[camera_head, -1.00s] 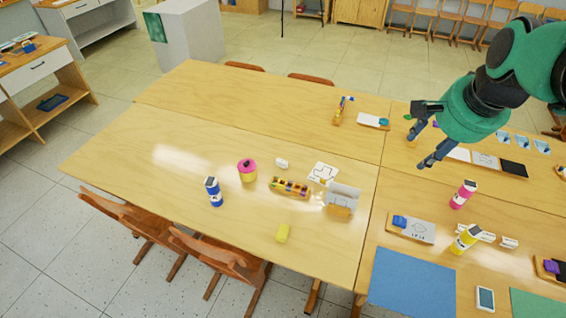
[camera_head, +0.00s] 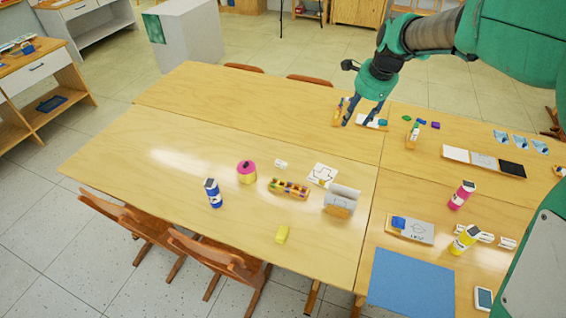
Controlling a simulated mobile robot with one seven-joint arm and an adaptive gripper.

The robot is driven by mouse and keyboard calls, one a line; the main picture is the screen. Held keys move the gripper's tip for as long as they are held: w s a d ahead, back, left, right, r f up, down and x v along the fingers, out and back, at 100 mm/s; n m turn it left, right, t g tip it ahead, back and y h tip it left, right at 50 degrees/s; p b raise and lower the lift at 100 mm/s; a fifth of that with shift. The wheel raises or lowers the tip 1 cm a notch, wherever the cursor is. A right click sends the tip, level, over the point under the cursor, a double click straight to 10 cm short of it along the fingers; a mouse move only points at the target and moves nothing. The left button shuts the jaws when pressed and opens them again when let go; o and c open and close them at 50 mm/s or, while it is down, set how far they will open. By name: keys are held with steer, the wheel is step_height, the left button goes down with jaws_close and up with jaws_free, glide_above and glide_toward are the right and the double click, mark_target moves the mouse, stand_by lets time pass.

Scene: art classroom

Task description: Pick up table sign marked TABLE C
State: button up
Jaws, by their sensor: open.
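My gripper (camera_head: 357,123) is open, fingers pointing down, over the far part of the table beside a white tray with a teal item (camera_head: 372,122) and a small holder of colored pens (camera_head: 339,115). I cannot make out the words TABLE C anywhere. A small white piece (camera_head: 281,163) lies on the near left table, and small white pieces with dark marks (camera_head: 506,243) lie at the right. Any of these may be a table sign; their lettering is too small to read. My gripper is apart from all of them.
Near the middle stand a grey-white holder (camera_head: 342,196), a paint tray (camera_head: 288,188), a pink-lidded jar (camera_head: 246,172) and a blue bottle (camera_head: 213,194). Pink (camera_head: 461,196) and yellow (camera_head: 466,239) bottles stand at the right. The left tabletop (camera_head: 120,157) is clear.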

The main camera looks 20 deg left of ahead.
steer(key=w+a+f+m+g, duration=0.1)
steer(key=w+a+f+m, duration=0.3)
steer(key=a+f, duration=0.8)
steer(key=w+a+f+m+g, duration=0.1)
steer(key=w+a+f+m, duration=0.2)
steer(key=a+f, duration=1)
step_height(320, 180, down, 5)
steer(key=w, duration=0.2)
steer(key=shift+w+m+y, duration=0.4)
steer(key=shift+a+f, duration=0.1)
steer(key=shift+f, duration=0.1)
glide_above(281, 163)
steer(key=d, duration=0.2)
steer(key=shift+s+a+f+b, duration=0.1)
steer(key=shift+f+b, duration=0.1)
steer(key=shift+f, duration=1.8)
steer(key=shift+s+a+f+b, duration=0.1)
steer(key=shift+f+b, duration=0.1)
steer(key=shift+f, duration=1.75)
steer(key=shift+b+x, duration=0.7)
steer(key=shift+x, duration=1.95)
